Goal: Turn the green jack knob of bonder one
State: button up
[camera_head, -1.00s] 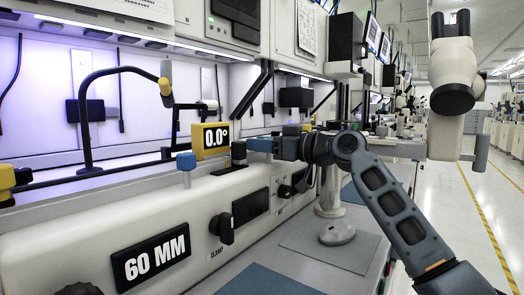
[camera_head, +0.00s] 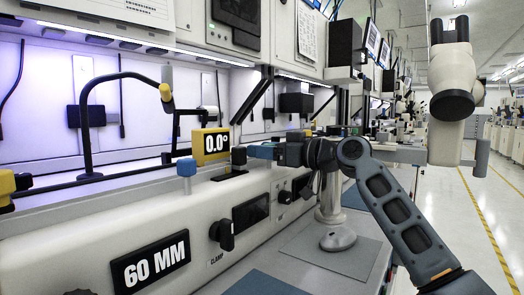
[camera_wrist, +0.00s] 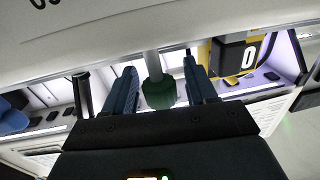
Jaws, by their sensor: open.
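The green jack knob (camera_wrist: 159,92) shows in the wrist view as a dark green cap on a pale stem, between my two blue fingers. My gripper (camera_wrist: 160,88) is open, with a gap on each side of the knob. A yellow display (camera_head: 211,146) beside the knob reads 0.0°.
A blue knob (camera_head: 186,168) stands left of the display. A black clamp lever (camera_head: 222,232) and a "60 MM" sign (camera_head: 150,262) are on the front panel. A bent black arm (camera_head: 88,125) rises behind. A microscope (camera_head: 453,85) hangs at right. The aisle floor is clear.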

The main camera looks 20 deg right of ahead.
jog(key=v, duration=0.7)
dwell(0.4)
